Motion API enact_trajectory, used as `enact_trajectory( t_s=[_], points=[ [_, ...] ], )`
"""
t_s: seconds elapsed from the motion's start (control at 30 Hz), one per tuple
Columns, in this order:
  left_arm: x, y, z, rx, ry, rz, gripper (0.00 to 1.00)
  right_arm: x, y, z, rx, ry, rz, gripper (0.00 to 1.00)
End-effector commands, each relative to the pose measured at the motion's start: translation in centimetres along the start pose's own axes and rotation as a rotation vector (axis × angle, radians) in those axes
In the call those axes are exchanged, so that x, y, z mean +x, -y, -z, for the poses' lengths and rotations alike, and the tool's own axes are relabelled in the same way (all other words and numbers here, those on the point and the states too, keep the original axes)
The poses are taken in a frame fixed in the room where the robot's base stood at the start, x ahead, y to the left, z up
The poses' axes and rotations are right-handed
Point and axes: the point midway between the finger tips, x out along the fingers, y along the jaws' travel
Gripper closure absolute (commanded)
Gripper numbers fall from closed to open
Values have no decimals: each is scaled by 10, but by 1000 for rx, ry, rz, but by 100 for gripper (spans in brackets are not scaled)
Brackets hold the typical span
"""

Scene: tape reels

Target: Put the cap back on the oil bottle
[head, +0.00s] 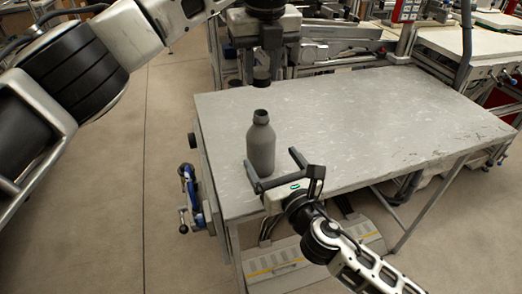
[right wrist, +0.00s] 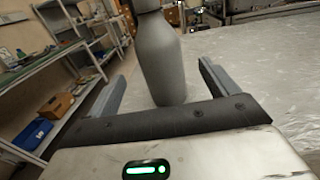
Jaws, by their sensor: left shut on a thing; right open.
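The grey oil bottle (head: 261,147) stands upright and open-necked near the left end of the table. My left gripper (head: 262,62) is above it, pointing down and shut on the small dark cap (head: 261,77). The cap hangs over the bottle's mouth with a clear gap. My right gripper (head: 272,166) is open, low at the bottle's near side. In the right wrist view the bottle (right wrist: 161,62) shows between its two fingers (right wrist: 161,80), with its top cut off by the frame. I cannot tell whether a finger touches it.
The grey worktop (head: 400,125) is bare to the right of the bottle. A blue clamp-like tool (head: 188,190) is at the table's left edge. Machinery (head: 330,50) stands behind the table. Shelves (right wrist: 50,60) show on the left in the right wrist view.

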Motion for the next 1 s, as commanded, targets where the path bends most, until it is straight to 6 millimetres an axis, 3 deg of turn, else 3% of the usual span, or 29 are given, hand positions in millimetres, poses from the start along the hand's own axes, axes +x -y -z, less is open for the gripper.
enact_trajectory(
  t_s=[0.2,0.4,0.6,0.9,0.93,1.0],
  points=[
    [0,0,0,0,0,0,88,45,0,-1,1,2,3,14],
    [0,0,0,0,0,0,88,75,0,0,2,1,2,14],
    [0,0,0,0,0,0,88,89,0,0,3,0,1,14],
    [0,0,0,0,0,0,88,90,0,0,2,0,1,14],
    [0,0,0,0,0,0,88,90,0,0,2,0,1,17],
    [0,0,0,0,0,0,88,90,0,0,2,0,1,36]
  ],
)
